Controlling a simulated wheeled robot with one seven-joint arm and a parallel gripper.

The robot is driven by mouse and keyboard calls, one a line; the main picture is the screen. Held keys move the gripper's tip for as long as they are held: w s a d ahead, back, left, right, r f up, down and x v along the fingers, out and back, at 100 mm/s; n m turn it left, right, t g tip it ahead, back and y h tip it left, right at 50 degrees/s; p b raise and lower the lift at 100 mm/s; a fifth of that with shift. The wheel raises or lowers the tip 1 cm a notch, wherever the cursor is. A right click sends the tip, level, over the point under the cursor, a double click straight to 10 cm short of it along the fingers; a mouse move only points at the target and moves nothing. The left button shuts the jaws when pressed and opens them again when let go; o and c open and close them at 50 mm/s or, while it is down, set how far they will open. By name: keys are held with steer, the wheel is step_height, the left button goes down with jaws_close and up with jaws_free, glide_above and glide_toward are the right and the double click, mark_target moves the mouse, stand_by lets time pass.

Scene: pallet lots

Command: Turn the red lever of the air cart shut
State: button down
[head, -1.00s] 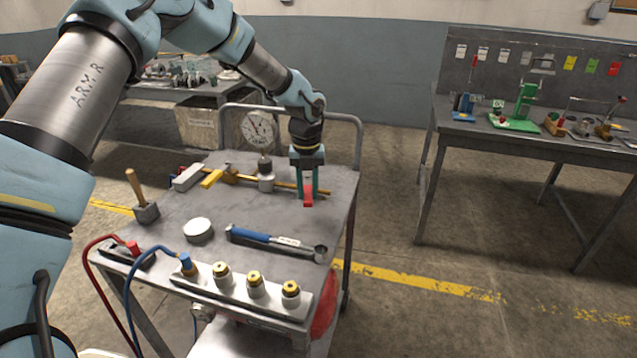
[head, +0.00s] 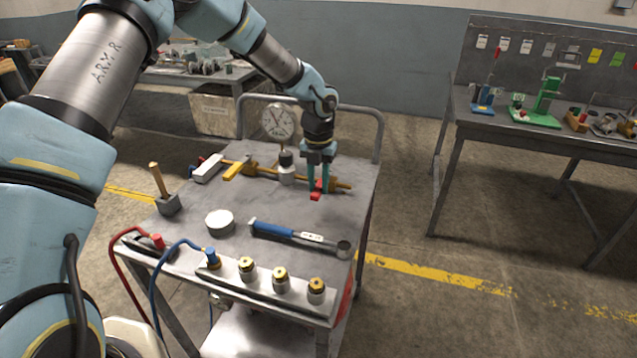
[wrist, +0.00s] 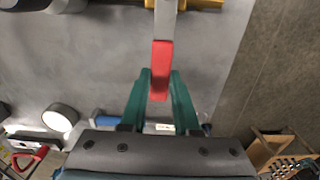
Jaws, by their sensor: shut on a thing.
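The air cart (head: 195,205) stands in front of me with a brass pipe (head: 342,186) along its far part. My gripper (head: 317,188) is above the cart top near the pipe's right end. Its green fingers are shut on the red lever (head: 315,197), one on each side. In the wrist view the red grip (wrist: 161,62) shows between the fingers, and its grey stem runs up to the brass pipe (wrist: 202,3). There the lever lies roughly crosswise to the pipe. The fingers hide part of the lever in the head view.
A dial gauge (head: 279,122) and a yellow handle (head: 237,168) are left of my gripper. A blue-handled wrench (head: 275,229), a white round lid (head: 220,222) and a mallet (head: 168,203) lie nearer. A workbench (head: 550,132) stands right, across open floor.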

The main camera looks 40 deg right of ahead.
mark_target(318, 187)
steer(key=shift+w, duration=0.1)
steer(key=c, duration=0.6)
jaws_free()
steer(key=shift+c, duration=0.2)
step_height(318, 187, up, 11)
steer(key=b, duration=0.2)
steer(key=shift+b, duration=0.35)
steer(key=shift+f, duration=0.1)
